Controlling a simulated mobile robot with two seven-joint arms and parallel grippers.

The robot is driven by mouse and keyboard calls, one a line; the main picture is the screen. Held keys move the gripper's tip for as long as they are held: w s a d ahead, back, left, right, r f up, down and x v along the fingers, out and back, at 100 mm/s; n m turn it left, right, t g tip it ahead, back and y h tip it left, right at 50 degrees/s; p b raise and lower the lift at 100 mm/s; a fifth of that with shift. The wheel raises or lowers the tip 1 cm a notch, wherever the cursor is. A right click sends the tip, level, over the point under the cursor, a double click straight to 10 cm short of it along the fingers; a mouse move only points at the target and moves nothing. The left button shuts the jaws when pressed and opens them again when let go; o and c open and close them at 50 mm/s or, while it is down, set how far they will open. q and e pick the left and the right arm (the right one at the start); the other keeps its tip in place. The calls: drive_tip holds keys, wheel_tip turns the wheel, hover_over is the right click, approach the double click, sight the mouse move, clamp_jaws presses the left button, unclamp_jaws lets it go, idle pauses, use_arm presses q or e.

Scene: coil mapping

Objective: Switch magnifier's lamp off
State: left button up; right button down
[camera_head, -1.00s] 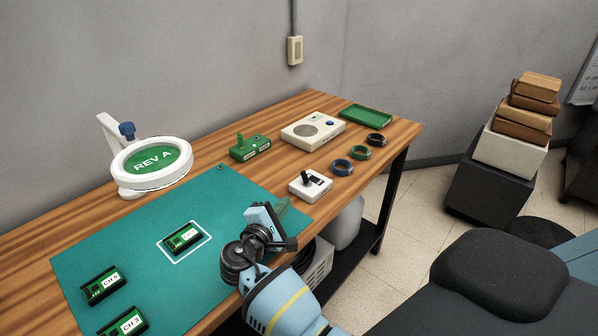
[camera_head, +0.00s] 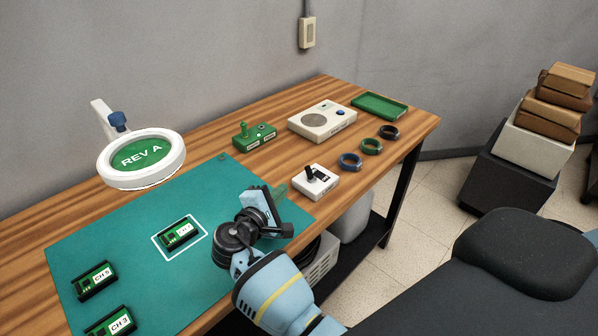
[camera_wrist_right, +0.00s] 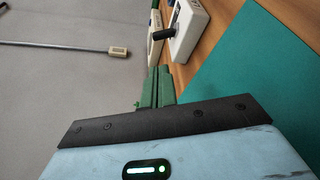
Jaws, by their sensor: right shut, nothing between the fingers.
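The magnifier (camera_head: 173,172), a white ring, shows green "REV A" through its lens at the left, with a blue knob (camera_head: 118,121) on its arm. I cannot tell whether its lamp is lit. A white switch box (camera_head: 322,188) with a black lever (camera_head: 311,174) stands near the table's front edge; it also shows in the right wrist view (camera_wrist_right: 188,35). My right gripper (camera_head: 278,192) is shut and empty, just left of and in front of this box, apart from it. Its green fingers (camera_wrist_right: 158,84) show in the wrist view, pointing towards the box side. My left gripper is not in view.
A teal mat (camera_head: 130,230) holds several labelled green modules. Behind the switch box are a green block (camera_head: 255,138), a white speaker box (camera_head: 322,121), a green tray (camera_head: 380,106) and coil rings (camera_head: 371,146). A dark chair (camera_head: 510,250) stands at the front right.

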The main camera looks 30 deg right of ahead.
sight(299, 180)
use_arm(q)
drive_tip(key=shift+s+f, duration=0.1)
use_arm(e)
drive_tip(key=b+x, duration=0.2)
drive_tip(key=x, duration=0.6)
drive_tip(key=shift+w+d+f, duration=0.15)
drive_tip(key=shift+d+f, duration=0.05)
drive_tip(key=shift+d, duration=0.05)
drive_tip(key=shift+w+d, duration=0.3)
drive_tip(key=shift+d, duration=0.2)
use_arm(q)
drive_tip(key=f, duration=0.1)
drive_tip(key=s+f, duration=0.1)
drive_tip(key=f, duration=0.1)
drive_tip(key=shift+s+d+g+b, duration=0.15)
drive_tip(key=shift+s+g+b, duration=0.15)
use_arm(e)
drive_tip(key=shift+w+d, duration=0.1)
drive_tip(key=shift+d, duration=0.05)
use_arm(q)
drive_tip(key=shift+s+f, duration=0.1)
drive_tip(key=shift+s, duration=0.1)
use_arm(e)
drive_tip(key=shift+r, duration=0.15)
